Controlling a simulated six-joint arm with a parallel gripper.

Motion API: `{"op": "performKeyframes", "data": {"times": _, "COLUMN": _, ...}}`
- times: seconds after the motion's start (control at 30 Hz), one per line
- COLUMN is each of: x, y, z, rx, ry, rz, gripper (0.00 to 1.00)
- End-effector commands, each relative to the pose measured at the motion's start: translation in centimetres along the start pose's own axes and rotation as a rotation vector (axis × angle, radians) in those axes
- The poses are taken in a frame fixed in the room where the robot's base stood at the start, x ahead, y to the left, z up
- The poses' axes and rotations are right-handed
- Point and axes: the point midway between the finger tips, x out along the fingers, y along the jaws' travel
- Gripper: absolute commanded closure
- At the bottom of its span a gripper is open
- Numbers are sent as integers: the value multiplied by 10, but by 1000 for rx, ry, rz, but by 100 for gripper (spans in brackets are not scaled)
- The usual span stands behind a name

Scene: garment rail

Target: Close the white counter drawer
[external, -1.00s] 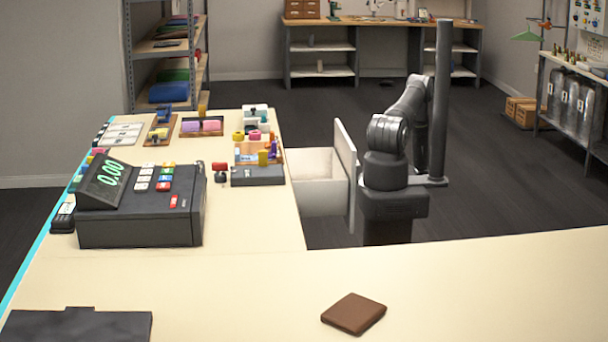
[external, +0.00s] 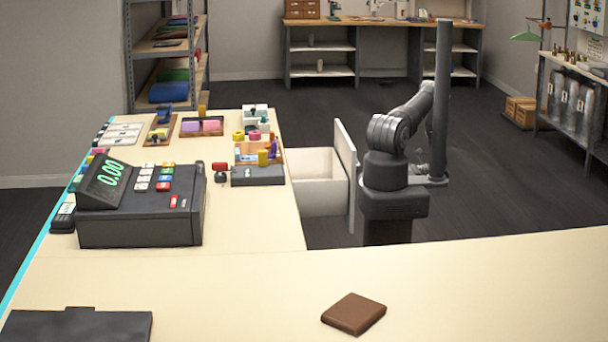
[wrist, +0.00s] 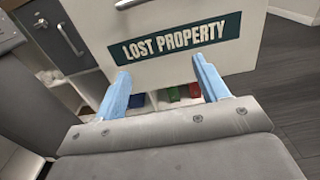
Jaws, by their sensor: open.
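The white counter drawer (external: 320,180) stands pulled out from the right side of the counter in the external view, its front panel upright beside my arm. In the wrist view the drawer front (wrist: 180,68) faces me, with a dark "LOST PROPERTY" label and part of a metal handle at the top edge. My gripper (wrist: 160,80) is open, with two blue fingers apart and nothing between them. The fingertips overlap the lower part of the drawer front in the picture; I cannot tell whether they touch it. In the external view my gripper is hidden behind my arm and post.
The counter (external: 250,230) holds a cash register (external: 142,205), small trays and a brown wallet (external: 354,313). In the wrist view, a shelf with green and red items (wrist: 180,92) shows below the drawer. Dark floor lies open behind my arm.

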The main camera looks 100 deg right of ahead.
Motion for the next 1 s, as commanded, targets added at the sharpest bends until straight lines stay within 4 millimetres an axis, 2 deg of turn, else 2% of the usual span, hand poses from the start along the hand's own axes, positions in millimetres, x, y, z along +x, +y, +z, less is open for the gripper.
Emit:
{"op": "performKeyframes", "data": {"times": 0.03, "x": 0, "y": 0, "z": 0, "rx": 0, "ry": 0, "rz": 0, "gripper": 43}}
{"op": "performKeyframes", "data": {"times": 0.17, "x": 0, "y": 3, "z": 0, "rx": 1, "ry": 0, "rz": -1, "gripper": 69}}
{"op": "performKeyframes", "data": {"times": 0.27, "x": 1, "y": 22, "z": -2, "rx": 7, "ry": 1, "rz": -7, "gripper": 88}}
{"op": "performKeyframes", "data": {"times": 0.3, "x": 2, "y": 35, "z": -3, "rx": 10, "ry": 3, "rz": -9, "gripper": 96}}
{"op": "performKeyframes", "data": {"times": 0.33, "x": 4, "y": 46, "z": -3, "rx": 11, "ry": 3, "rz": -11, "gripper": 100}}
{"op": "performKeyframes", "data": {"times": 0.5, "x": 16, "y": 105, "z": -1, "rx": 9, "ry": 2, "rz": -7, "gripper": 100}}
{"op": "performKeyframes", "data": {"times": 0.6, "x": 22, "y": 126, "z": 1, "rx": 3, "ry": 0, "rz": -3, "gripper": 100}}
{"op": "performKeyframes", "data": {"times": 0.7, "x": 28, "y": 134, "z": 2, "rx": 0, "ry": 0, "rz": 0, "gripper": 100}}
{"op": "performKeyframes", "data": {"times": 0.83, "x": 43, "y": 134, "z": 2, "rx": 1, "ry": -2, "rz": 3, "gripper": 100}}
{"op": "performKeyframes", "data": {"times": 1.0, "x": 77, "y": 134, "z": 2, "rx": 3, "ry": -2, "rz": 5, "gripper": 100}}
